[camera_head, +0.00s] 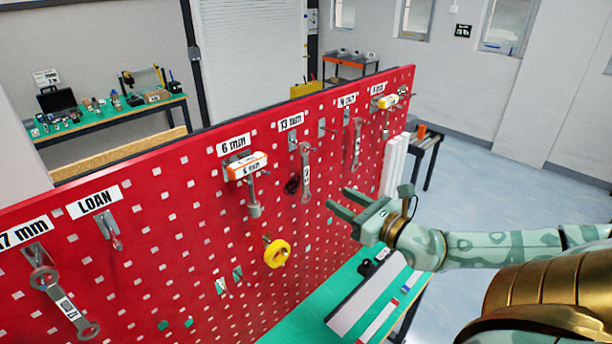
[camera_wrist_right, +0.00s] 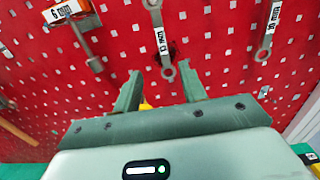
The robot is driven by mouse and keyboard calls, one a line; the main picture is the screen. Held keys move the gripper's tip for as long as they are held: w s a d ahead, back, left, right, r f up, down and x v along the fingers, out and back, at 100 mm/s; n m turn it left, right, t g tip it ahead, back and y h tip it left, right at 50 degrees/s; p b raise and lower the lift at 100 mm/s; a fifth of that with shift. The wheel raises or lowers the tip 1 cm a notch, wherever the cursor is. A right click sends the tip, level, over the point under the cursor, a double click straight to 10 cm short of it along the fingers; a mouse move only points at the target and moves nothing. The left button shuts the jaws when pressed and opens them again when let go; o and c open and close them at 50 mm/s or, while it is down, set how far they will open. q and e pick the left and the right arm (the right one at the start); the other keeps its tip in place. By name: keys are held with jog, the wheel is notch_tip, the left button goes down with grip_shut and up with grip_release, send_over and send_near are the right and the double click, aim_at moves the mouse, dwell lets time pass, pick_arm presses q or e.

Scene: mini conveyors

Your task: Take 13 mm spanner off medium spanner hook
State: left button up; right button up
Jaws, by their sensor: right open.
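The 13 mm spanner (camera_head: 306,178) hangs upright on the red pegboard from the medium spanner hook (camera_head: 293,143), under a white "13 mm" label (camera_head: 291,121). My right gripper (camera_head: 341,198) is open and empty, to the right of the spanner's lower end and apart from it. In the right wrist view the spanner (camera_wrist_right: 161,40) hangs ahead, its lower ring end in line with the gap between the open fingers (camera_wrist_right: 157,73). The top of the spanner at the hook is partly cut off there. My left gripper is not in view.
Left of it, an orange-and-white item (camera_head: 247,166) sits at the 6 mm hook. Another spanner (camera_head: 356,145) hangs to the right. A yellow roll (camera_head: 277,253) and a 17 mm spanner (camera_head: 66,305) hang on the pegboard (camera_head: 180,250). A green bench (camera_head: 300,325) stands below.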

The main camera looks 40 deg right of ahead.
jog(key=b, duration=0.2)
send_near(307, 181)
jog(key=w, duration=0.3)
jog(key=shift+w+a+b, duration=0.25)
jog(key=shift+w+b, duration=0.25)
jog(key=shift+w+a+b, duration=0.25)
jog(key=shift+w+b, duration=0.2)
jog(key=shift+w, duration=0.1)
jog(key=shift+r, duration=0.15)
jog(key=shift+w+d+b, duration=0.1)
jog(key=shift+w+b, duration=0.05)
jog(key=shift+b, duration=0.3)
jog(key=shift+w+b, duration=0.9)
jog(key=shift+b, duration=0.3)
jog(key=shift+w, duration=0.7)
jog(key=shift+w+d+r, duration=0.1)
jog(key=shift+w+r, duration=0.05)
jog(key=shift+w, duration=0.9)
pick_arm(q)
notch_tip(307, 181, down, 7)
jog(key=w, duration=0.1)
pick_arm(e)
grip_shut()
